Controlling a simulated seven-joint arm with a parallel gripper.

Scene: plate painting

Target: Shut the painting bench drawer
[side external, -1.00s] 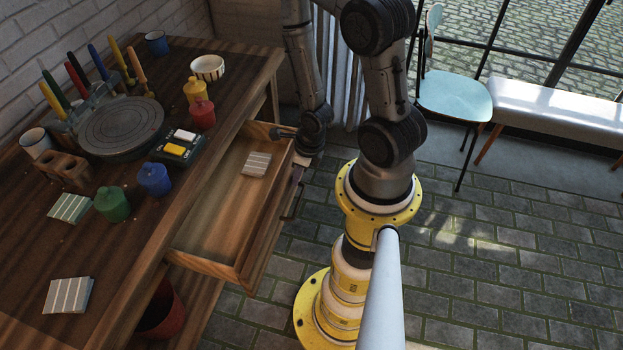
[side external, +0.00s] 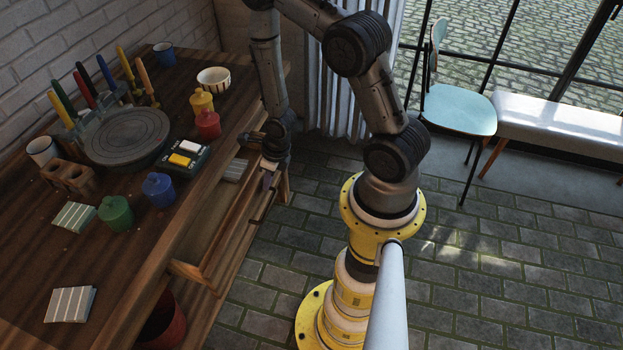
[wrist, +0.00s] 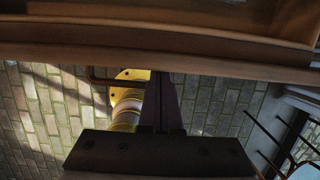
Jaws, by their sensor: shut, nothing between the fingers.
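The wooden drawer (side external: 226,238) of the painting bench (side external: 130,265) is partly open, with a narrow strip of its inside showing in the side view. A pale striped tile (side external: 235,170) lies in it, partly hidden. My gripper (side external: 268,181) is at the far end of the drawer front, on its outer side. In the wrist view my gripper (wrist: 160,76) is shut and empty, its fingertips at the wooden drawer front (wrist: 150,56). Whether they touch it is hard to tell.
A turntable (side external: 127,137), brushes, colored paint pots, cups and striped tiles stand on the bench top. A red bin (side external: 163,322) is below. A blue chair (side external: 457,110) and a pale bench (side external: 560,120) stand at right.

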